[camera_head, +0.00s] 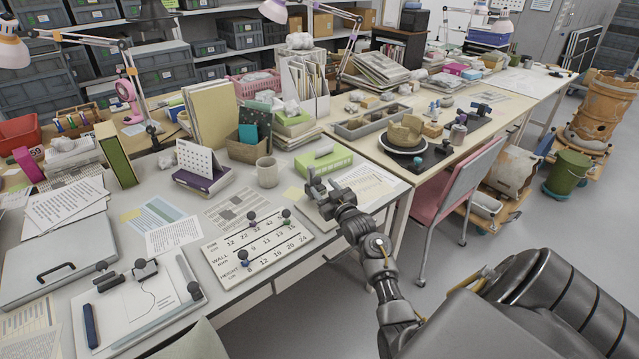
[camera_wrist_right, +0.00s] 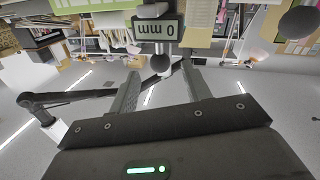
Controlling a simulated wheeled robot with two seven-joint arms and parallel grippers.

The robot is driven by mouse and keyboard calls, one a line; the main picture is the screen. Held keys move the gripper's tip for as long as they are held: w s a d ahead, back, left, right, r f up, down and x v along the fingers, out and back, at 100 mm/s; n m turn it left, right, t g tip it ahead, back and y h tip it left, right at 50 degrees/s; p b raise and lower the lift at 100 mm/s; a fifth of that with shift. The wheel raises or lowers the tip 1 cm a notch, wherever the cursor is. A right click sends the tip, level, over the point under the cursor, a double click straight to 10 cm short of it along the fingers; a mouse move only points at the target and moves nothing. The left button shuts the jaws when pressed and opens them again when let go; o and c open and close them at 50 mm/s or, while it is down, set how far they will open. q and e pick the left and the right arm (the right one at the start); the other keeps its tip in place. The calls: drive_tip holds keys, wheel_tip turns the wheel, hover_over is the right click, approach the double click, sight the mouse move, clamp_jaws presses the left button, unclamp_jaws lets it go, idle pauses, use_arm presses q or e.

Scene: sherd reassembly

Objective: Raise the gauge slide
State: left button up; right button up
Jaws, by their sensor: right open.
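In the right wrist view, which is upside down, a dark plate reading "0 mm" (camera_wrist_right: 158,30) has a round dark knob (camera_wrist_right: 160,62) next to it; I take these to be part of the gauge slide. My right gripper (camera_wrist_right: 160,72) is open, with its two fingers on either side of the knob's line. I cannot tell whether they touch it. In the head view my right gripper (camera_head: 319,190) is over the near table's right part, beside a white number board (camera_head: 262,262) with dark knobs. The gauge plate cannot be made out there. My left gripper is not in view.
A green-and-white box (camera_head: 323,163) and a mug (camera_head: 267,172) stand behind the gripper. Printed sheets (camera_head: 372,185) lie to its right. A clipboard-like board (camera_head: 137,305) lies front left. A pink chair (camera_head: 462,180) stands by the far table.

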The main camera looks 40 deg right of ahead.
sight(319, 183)
drive_tip(key=shift+x, duration=1.75)
clamp_jaws()
